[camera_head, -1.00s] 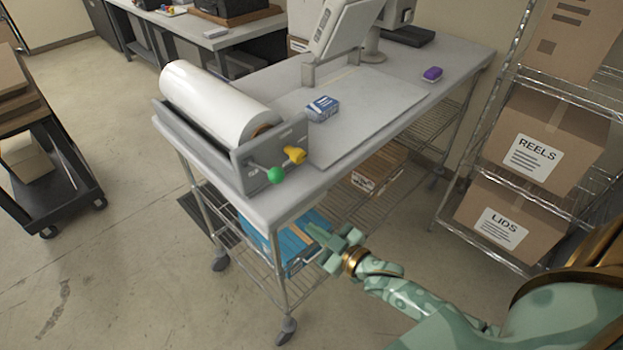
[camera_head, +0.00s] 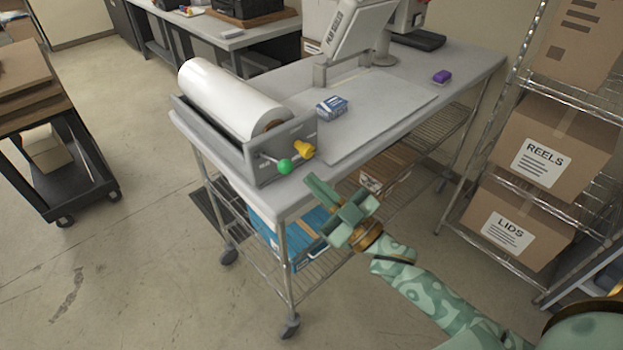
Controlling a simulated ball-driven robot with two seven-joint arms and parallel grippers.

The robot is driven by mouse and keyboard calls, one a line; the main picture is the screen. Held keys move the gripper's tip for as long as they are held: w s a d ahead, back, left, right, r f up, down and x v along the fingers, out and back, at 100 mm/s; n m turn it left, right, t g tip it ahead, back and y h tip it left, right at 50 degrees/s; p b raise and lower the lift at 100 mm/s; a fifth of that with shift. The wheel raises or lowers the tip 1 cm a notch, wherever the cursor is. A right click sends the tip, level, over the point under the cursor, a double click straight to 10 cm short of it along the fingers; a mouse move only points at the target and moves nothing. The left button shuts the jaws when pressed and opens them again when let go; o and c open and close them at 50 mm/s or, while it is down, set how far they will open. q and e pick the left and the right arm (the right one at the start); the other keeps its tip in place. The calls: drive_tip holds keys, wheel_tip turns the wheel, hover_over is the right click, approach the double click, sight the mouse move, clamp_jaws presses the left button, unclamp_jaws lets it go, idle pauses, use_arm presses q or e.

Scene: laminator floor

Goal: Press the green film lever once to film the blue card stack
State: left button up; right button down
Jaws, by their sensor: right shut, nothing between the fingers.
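The green film lever (camera_head: 284,166) is a round knob on a short rod at the front end of the grey film holder (camera_head: 250,165). A white film roll (camera_head: 228,98) lies in that holder. A yellow knob (camera_head: 304,150) sits just right of the green one. The blue card stack (camera_head: 331,107) is a small blue and white block on the table's pale mat. My right gripper (camera_head: 322,197) is shut and empty. It is in front of the table's near edge, below and right of the green knob and apart from it. My left gripper is not in view.
A blue crate (camera_head: 272,236) is on the wire shelf below. A shelf with boxes (camera_head: 540,150) is at right, a black cart (camera_head: 75,175) at left. Floor at front left is clear.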

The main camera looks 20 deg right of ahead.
wheel_tip(320, 180, up, 3)
drive_tip(key=p, duration=0.2)
hover_over(291, 167)
drive_tip(key=s+a, duration=0.2)
drive_tip(key=shift+w+d+f+b, duration=0.15)
drive_tip(key=shift+d+f+b, duration=0.15)
drive_tip(key=shift+f, duration=0.35)
drive_tip(key=shift+w+d+f+b, duration=0.15)
drive_tip(key=shift+d+f, duration=0.2)
drive_tip(key=shift+f, duration=0.25)
drive_tip(key=shift+d+f, duration=0.2)
drive_tip(key=shift+f, duration=0.3)
